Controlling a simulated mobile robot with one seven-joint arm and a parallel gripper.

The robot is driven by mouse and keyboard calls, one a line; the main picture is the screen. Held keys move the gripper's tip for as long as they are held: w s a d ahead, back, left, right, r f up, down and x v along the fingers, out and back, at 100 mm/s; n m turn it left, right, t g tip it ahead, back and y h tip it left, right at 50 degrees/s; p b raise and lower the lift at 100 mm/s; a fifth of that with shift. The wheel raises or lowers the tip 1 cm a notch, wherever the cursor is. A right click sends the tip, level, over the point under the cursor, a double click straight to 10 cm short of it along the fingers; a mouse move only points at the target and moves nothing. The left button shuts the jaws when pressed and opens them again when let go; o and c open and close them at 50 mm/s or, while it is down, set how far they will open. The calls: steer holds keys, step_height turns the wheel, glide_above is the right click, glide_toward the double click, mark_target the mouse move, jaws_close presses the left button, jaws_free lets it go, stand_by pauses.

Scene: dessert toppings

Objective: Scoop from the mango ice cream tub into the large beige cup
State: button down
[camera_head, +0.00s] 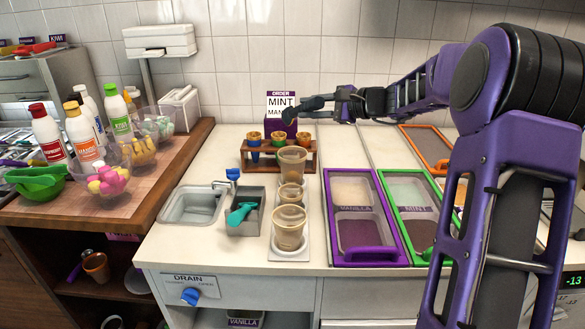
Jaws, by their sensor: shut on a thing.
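My gripper (322,104) is at the upper middle, in front of the order sign, reaching in from the right above the counter. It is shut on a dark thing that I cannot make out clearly. The orange-framed tub (427,140) lies at the back right, partly hidden by my arm; no mango label can be read on it. Beige translucent cups stand in a column on the counter: a large one in front (289,236), a smaller one in the middle (291,193) and another large one behind (292,160). My gripper is apart from the cups and the tub.
A vanilla tub (378,257) with a purple frame and a mint tub (391,181) with a green frame lie right of the cups. A wooden rack (258,163) holds cones. A teal scoop (240,214) rests in a grey bin. Bottles stand on the left.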

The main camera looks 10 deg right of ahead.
step_height(320, 180, up, 2)
steer(key=n+g+p, duration=0.1)
steer(key=n, duration=0.2)
steer(key=n+g+h+p, duration=0.1)
steer(key=n+g+p, duration=0.1)
steer(key=n, duration=0.2)
steer(key=shift+a+r+h, duration=0.1)
steer(key=shift+h, duration=0.2)
steer(key=n+h, duration=0.1)
steer(key=n, duration=0.1)
steer(key=shift+r+n+g, duration=0.1)
steer(key=shift+n+g, duration=0.2)
steer(key=shift+g, duration=0.1)
